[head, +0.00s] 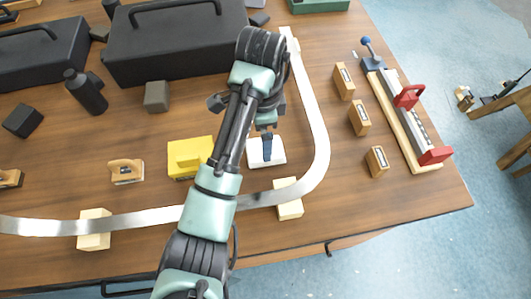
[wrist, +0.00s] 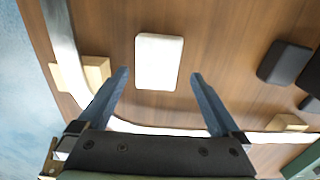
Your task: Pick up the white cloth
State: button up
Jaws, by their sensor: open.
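The white cloth (head: 280,153) lies flat on the wooden table, inside the bend of the metal strip, and looks like a small rounded pad. In the wrist view the white cloth (wrist: 158,55) is fully in sight, ahead of my fingertips and between their lines. My gripper (head: 267,157) is over the cloth in the head view, and a blue finger covers part of it. In the wrist view my gripper (wrist: 159,73) has its two blue fingers wide apart with nothing between them. The exact height above the cloth is hard to tell.
A curved metal strip (head: 318,130) rests around the cloth, with a pale wood block (head: 289,200) below. A yellow block (head: 182,157) lies to the left. A large dark toolbox (head: 170,45) stands behind. Small wooden blocks (head: 358,118) and a red-handled clamp rail (head: 412,120) lie right.

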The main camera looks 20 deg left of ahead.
jog(key=shift+d+f+b, duration=0.15)
jog(key=shift+f+b, duration=0.15)
jog(key=shift+f, duration=1.05)
jog(key=shift+d+f+b, duration=0.15)
jog(key=shift+f+b, duration=0.1)
jog(key=shift+f, duration=1.1)
jog(key=c, duration=1.1)
